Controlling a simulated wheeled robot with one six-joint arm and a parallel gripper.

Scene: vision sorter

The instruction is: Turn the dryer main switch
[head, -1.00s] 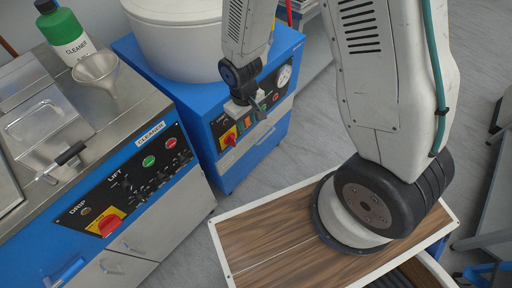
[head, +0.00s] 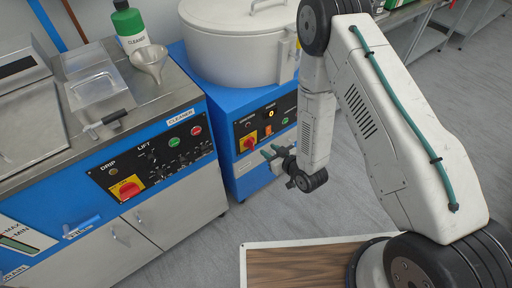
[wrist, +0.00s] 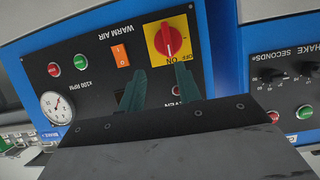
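The dryer main switch is a red rotary knob on a yellow plate (head: 248,141), low on the left of the dryer's black panel. In the wrist view the knob (wrist: 168,38) appears upside down, its grip upright in the picture, with ON and OFF marks at the plate's lower edge. My gripper (head: 268,153) is in front of the panel, to the right of and slightly below the knob in the head view. In the wrist view its two teal fingers (wrist: 160,82) are apart and empty, below the knob and not around it. Contact with the panel does not show.
The cleaner (head: 150,215) at left has a similar red knob on yellow (head: 127,187). A white drum (head: 240,45) tops the dryer. In the wrist view, an orange rocker (wrist: 120,55), buttons and a gauge (wrist: 56,107) share the panel. A wood-topped surface (head: 300,268) is in front.

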